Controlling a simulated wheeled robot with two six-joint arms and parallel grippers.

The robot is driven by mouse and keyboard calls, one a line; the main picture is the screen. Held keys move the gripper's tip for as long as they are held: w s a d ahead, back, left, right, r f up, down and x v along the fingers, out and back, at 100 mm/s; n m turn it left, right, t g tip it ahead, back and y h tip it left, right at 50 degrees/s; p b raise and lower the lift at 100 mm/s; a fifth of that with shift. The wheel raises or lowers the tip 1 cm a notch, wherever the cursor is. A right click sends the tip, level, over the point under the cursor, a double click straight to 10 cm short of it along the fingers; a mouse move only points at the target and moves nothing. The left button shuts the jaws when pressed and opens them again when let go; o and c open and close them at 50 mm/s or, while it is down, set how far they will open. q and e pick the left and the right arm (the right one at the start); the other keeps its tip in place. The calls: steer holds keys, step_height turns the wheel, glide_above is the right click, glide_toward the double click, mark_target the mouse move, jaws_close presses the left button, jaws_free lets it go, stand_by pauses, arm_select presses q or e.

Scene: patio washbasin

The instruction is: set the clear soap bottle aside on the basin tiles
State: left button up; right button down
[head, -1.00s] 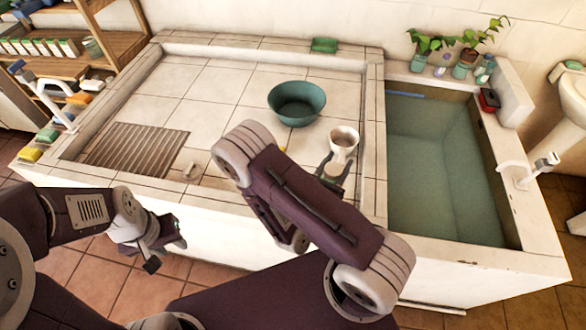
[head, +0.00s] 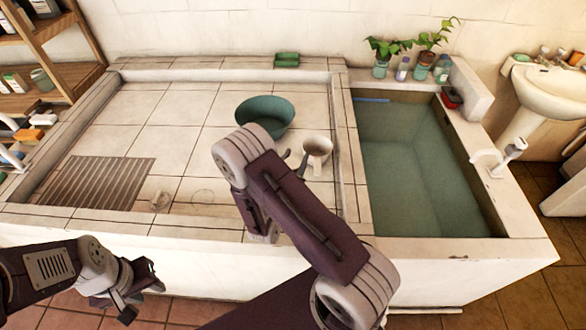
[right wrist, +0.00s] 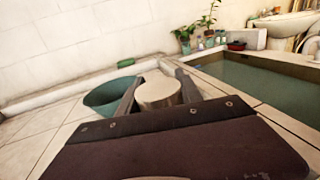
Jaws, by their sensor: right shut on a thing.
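My right gripper (head: 303,163) is shut on a white cup-like vessel (head: 317,148) over the tiles beside the basin. In the right wrist view, the two fingers stand either side of this round, pale thing (right wrist: 160,93). I cannot pick out the clear soap bottle for certain. Several small bottles (head: 402,68) stand on the ledge behind the basin (head: 405,160). My left gripper (head: 140,298) is empty, fingers apart, low in front of the counter.
A green bowl (head: 265,116) sits on the tiles behind the held vessel. A green block (head: 287,60) lies on the back ledge. Potted plants stand behind the water-filled basin.

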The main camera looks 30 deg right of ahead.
steer(key=f, duration=0.1)
steer(key=w+f, duration=0.1)
steer(key=f, duration=0.3)
steer(key=shift+w+d, duration=0.2)
steer(key=shift+w, duration=0.1)
steer(key=shift+f+b, duration=0.15)
steer(key=shift+b, duration=0.15)
steer(key=c, duration=0.8)
jaws_free()
